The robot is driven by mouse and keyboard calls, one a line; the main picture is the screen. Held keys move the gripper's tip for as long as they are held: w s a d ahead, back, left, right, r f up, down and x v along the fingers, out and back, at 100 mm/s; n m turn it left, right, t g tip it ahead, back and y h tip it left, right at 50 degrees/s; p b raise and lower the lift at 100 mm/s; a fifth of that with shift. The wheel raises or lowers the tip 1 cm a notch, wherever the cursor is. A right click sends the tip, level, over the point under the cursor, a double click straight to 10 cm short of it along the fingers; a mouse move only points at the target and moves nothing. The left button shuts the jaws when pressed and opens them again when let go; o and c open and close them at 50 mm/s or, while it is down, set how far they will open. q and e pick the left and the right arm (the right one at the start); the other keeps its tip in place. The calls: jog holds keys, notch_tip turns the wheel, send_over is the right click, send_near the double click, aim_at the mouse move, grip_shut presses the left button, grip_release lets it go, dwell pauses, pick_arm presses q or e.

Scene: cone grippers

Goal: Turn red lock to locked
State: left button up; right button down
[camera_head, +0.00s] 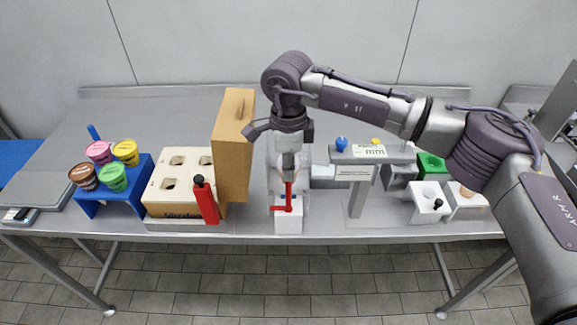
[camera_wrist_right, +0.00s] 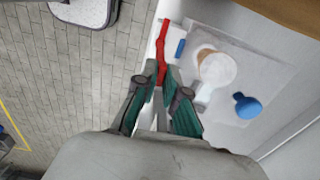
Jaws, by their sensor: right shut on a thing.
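The red lock (camera_head: 289,199) is a red lever on the front of a white base (camera_head: 289,222), at the table's front edge in the head view. Its long part stands roughly upright, with a short arm pointing left at its lower end. My right gripper (camera_head: 288,166) comes down from above onto the lever's upper end. In the right wrist view, the red lever (camera_wrist_right: 163,44) runs between the fingertips (camera_wrist_right: 159,74) of my right gripper, which is shut on it. The fingers hide the lever's near end. My left gripper is not in view.
A tan wooden door (camera_head: 235,145) stands close left of my right gripper. A red bottle (camera_head: 206,202) is left of the lock. A grey stand (camera_head: 358,195) is to the right. A blue rack (camera_head: 90,195) with several coloured tubs is at far left. A blue knob (camera_wrist_right: 247,105) shows beside the fingers.

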jog(key=shift+f+m+b, duration=0.2)
jog(key=shift+m+b, duration=0.5)
jog(key=shift+b, duration=0.35)
jog(key=m+b, duration=0.3)
jog(key=shift+b, duration=0.4)
jog(key=m+b, duration=0.2)
jog(key=m, duration=0.1)
jog(key=m+b, duration=0.4)
jog(key=m, duration=0.1)
jog(key=shift+m, duration=0.3)
jog(key=m+b, duration=0.2)
jog(key=m, duration=0.2)
jog(key=shift+r+m, duration=0.15)
jog(key=shift+m, duration=0.25)
jog(key=shift+b, duration=0.3)
jog(key=c, duration=1.2)
grip_release()
jog(key=shift+c, duration=0.2)
